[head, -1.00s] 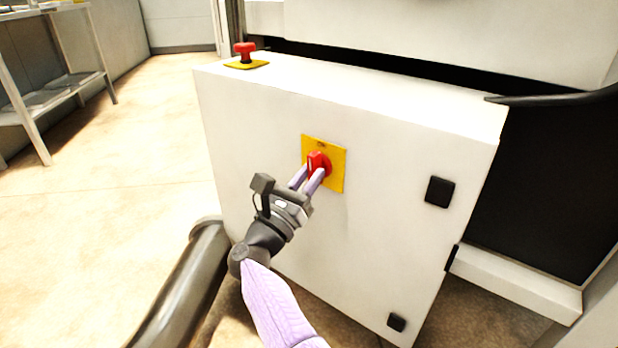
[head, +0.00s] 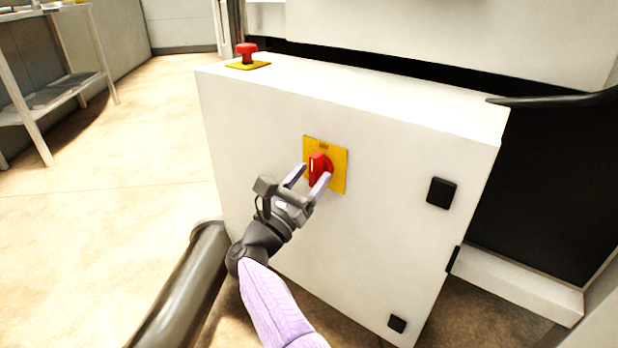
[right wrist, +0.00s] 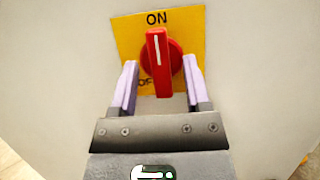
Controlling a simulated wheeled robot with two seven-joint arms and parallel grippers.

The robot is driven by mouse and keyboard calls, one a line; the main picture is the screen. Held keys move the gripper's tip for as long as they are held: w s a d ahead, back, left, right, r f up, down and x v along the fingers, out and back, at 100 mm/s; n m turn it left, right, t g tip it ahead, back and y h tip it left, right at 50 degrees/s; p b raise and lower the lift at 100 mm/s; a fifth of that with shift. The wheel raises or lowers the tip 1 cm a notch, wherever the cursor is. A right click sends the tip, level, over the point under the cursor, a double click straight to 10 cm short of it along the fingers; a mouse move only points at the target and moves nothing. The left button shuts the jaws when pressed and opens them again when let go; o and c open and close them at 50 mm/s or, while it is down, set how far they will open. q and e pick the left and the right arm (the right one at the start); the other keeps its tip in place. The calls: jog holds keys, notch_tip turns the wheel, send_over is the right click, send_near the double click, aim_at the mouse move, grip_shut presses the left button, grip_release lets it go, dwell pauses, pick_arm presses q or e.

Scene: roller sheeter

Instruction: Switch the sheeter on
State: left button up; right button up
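The sheeter's red rotary switch (head: 318,168) sits on a yellow plate (head: 339,180) on the front of a white cabinet. In the right wrist view, the red knob (right wrist: 160,65) stands upright with its white line pointing up to the word ON; the word OFF below is partly hidden. My right gripper (head: 309,174) is open, with its lilac fingers on either side of the knob. In the right wrist view, gaps show between the knob and both fingers (right wrist: 160,78). My left gripper is not in view.
A red mushroom button (head: 246,50) on a yellow base stands on the cabinet (head: 400,100) top at the left. Black fittings (head: 440,192) are on the cabinet's right side. A metal shelf (head: 60,95) stands far left, with open floor between.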

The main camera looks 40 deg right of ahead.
jog(key=v, duration=1)
dwell(0.5)
